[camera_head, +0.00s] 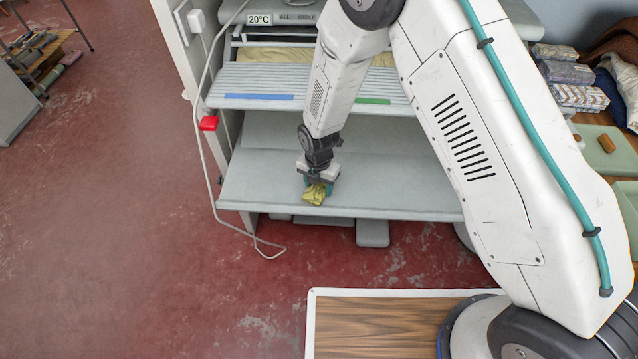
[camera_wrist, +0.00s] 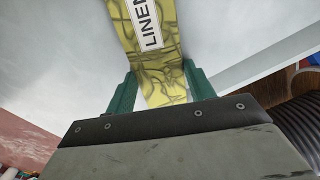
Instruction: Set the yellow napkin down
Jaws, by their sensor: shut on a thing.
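The yellow napkin (camera_head: 315,194) is held at the end of my arm, low over the front part of the ironer's lower grey shelf (camera_head: 400,198). My gripper (camera_head: 319,183) is shut on it. In the wrist view the napkin (camera_wrist: 160,75) is a patterned yellow strip with a white label reading "LINEN", pinched between two green fingers (camera_wrist: 160,88). I cannot tell whether its lower end touches the shelf.
Above is a slatted shelf (camera_head: 310,83) with a blue strip (camera_head: 258,97) and a green strip (camera_head: 374,101). A red switch (camera_head: 208,123) and a white cable (camera_head: 205,165) hang at the left. Folded cloths (camera_head: 578,97) lie at the right. The lower shelf is clear beside the napkin.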

